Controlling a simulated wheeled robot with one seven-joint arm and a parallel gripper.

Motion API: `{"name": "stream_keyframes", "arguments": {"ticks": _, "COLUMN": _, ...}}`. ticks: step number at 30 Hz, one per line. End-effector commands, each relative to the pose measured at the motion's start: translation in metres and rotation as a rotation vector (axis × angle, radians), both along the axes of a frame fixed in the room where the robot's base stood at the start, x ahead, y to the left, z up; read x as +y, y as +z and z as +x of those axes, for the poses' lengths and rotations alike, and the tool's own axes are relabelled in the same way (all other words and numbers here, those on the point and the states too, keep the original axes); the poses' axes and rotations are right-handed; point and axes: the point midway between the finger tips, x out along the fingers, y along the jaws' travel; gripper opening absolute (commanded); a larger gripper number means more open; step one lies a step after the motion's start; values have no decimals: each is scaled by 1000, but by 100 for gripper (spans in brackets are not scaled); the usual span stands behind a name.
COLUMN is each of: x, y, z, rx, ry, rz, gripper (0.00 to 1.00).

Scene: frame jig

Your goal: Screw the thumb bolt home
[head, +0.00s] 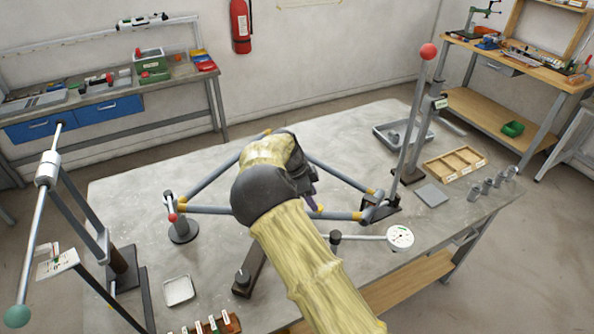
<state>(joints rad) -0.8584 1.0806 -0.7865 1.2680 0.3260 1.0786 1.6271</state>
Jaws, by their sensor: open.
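A grey tube frame with yellow-brown joints (330,214) is held in the jig on the grey table. My arm crosses the middle of the frame and hides part of it. My gripper (312,198) is mostly hidden behind my dark wrist; only a small purple-grey part shows, beside the frame's inner side. I see nothing held there. A post with a small red knob (172,217) stands at the frame's left end. I cannot make out the thumb bolt for certain; it may be hidden behind my arm.
A tall lever with a red ball (428,51) stands at the right, and one with a green ball (17,316) at the left. A round white dial (400,237), a wooden tray (454,164), a grey tray (403,135) and a small dish (179,291) occupy the table (130,206).

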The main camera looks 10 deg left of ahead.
Motion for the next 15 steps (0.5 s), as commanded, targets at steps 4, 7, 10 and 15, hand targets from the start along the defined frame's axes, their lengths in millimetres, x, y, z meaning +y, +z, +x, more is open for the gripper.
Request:
{"name": "stream_keyframes", "arguments": {"ticks": 4, "x": 12, "y": 26, "z": -1, "rx": -6, "ry": 1, "rz": 3, "gripper": 48}}
{"name": "stream_keyframes", "arguments": {"ticks": 7, "x": 20, "y": 45, "z": -2, "rx": -5, "ry": 2, "rz": 3, "gripper": 48}}
{"name": "stream_keyframes", "arguments": {"ticks": 10, "x": 28, "y": 64, "z": -3, "rx": -6, "ry": 1, "rz": 3, "gripper": 48}}
{"name": "stream_keyframes", "arguments": {"ticks": 15, "x": 41, "y": 95, "z": -5, "rx": -5, "ry": 2, "rz": 3, "gripper": 48}}
